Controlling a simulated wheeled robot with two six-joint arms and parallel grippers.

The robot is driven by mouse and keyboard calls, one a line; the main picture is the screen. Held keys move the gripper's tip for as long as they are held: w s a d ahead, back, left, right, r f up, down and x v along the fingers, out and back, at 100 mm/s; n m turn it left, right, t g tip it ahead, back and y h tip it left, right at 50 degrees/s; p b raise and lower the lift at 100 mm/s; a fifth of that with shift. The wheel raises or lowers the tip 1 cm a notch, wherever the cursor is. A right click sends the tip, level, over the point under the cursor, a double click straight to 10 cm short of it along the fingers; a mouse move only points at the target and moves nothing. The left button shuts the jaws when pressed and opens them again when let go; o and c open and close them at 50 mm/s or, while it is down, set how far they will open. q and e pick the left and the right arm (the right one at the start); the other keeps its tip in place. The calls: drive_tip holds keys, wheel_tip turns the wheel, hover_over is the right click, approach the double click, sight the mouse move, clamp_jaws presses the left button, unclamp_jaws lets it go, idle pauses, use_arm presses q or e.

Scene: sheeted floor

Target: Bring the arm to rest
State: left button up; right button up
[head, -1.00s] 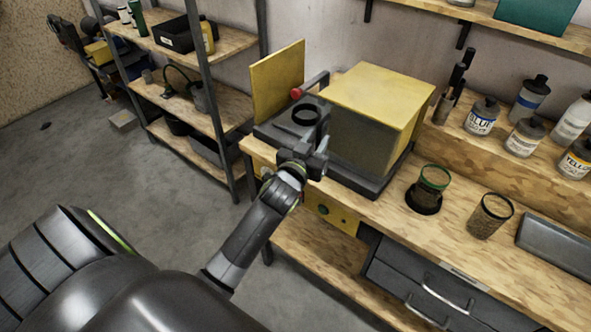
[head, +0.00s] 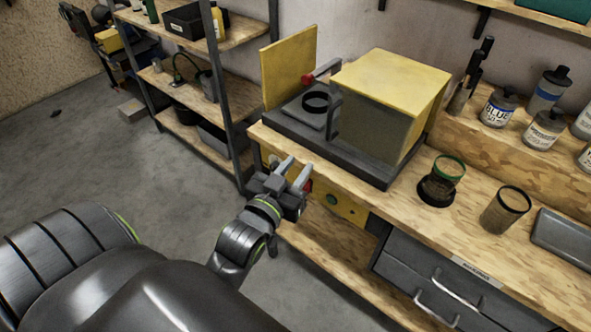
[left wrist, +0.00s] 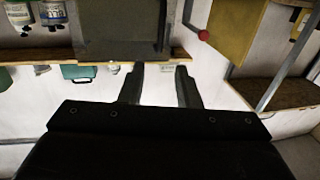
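My left gripper (head: 296,174) is in front of the workbench edge, below the yellow-and-grey machine (head: 395,85). Its two fingers are spread apart with nothing between them. In the left wrist view the open fingers of my left gripper (left wrist: 160,84) point toward the machine, which shows upside down at the top. My right gripper is in neither view.
The workbench (head: 465,225) carries the machine with its open yellow door (head: 288,66), a green-rimmed cup (head: 442,178), a dark-rimmed cup (head: 505,210) and a grey tray (head: 565,240). Labelled bottles (head: 498,108) stand behind.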

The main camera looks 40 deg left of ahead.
use_arm(q)
drive_tip(key=shift+f, duration=0.1)
idle(0.4)
wheel_tip(320, 180, down, 18)
drive_tip(key=g, duration=0.4)
drive_tip(key=s+a+f+g+h, duration=0.1)
drive_tip(key=s+f+g, duration=0.15)
drive_tip(key=f, duration=0.75)
drive_tip(key=s+a+f+g, duration=0.15)
drive_tip(key=s+f, duration=0.25)
drive_tip(key=f, duration=0.6)
drive_tip(key=s+f+g, duration=0.4)
drive_tip(key=s+f, duration=0.5)
drive_tip(key=s, duration=0.5)
drive_tip(key=s+f+g, duration=0.4)
drive_tip(key=s+f, duration=0.6)
drive_tip(key=s, duration=0.5)
drive_tip(key=shift+s+a+f+m+g, duration=0.2)
drive_tip(key=shift+m+g, duration=0.1)
drive_tip(key=shift+m, duration=0.1)
